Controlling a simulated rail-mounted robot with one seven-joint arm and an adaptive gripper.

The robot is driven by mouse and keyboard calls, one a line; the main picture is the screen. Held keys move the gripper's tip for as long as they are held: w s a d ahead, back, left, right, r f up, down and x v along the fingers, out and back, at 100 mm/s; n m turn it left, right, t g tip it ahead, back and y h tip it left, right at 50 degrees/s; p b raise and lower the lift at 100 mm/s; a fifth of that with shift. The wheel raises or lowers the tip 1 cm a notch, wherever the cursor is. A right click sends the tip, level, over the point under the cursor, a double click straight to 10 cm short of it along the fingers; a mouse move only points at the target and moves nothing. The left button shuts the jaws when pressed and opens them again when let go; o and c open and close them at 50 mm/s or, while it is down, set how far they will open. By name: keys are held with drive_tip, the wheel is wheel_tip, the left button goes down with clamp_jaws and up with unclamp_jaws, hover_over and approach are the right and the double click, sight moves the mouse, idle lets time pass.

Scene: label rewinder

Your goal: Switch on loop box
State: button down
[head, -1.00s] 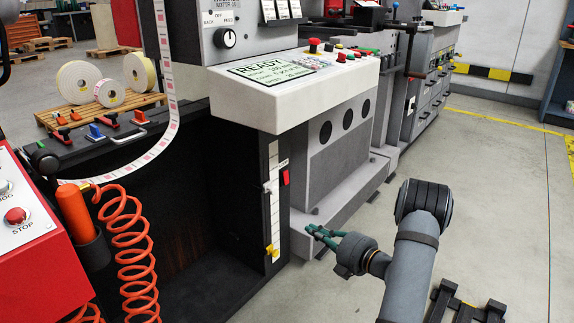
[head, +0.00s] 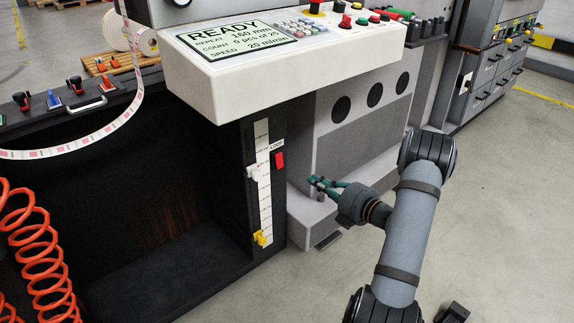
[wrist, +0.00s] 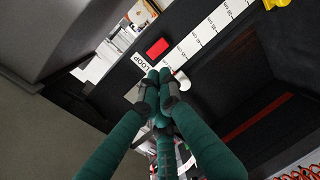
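The loop box (head: 150,180) is a large, dark, open-fronted box at the left in the head view. Its front post carries a white scale, a LOOP label and a red rocker switch (head: 280,159). The switch also shows near the top middle of the wrist view (wrist: 157,47), with the LOOP label beside it. I cannot tell the switch's position. My gripper (head: 314,181) has green fingers and is to the right of the switch and slightly lower, apart from it. In the wrist view the fingertips (wrist: 159,76) are together, with nothing seen between them.
A white marker (head: 253,172) and a yellow one (head: 260,238) sit on the scale. The white control panel (head: 290,75) juts out above the post. A grey machine base (head: 330,222) stands by my gripper. An orange coiled hose (head: 35,245) hangs at the left.

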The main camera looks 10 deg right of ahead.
sight(280, 163)
drive_tip(key=b+x, duration=0.5)
drive_tip(key=x, duration=0.8)
drive_tip(key=shift+d+f+b, duration=0.15)
drive_tip(key=shift+b, duration=0.2)
drive_tip(key=shift+w+a, duration=0.3)
drive_tip(key=shift+w, duration=0.25)
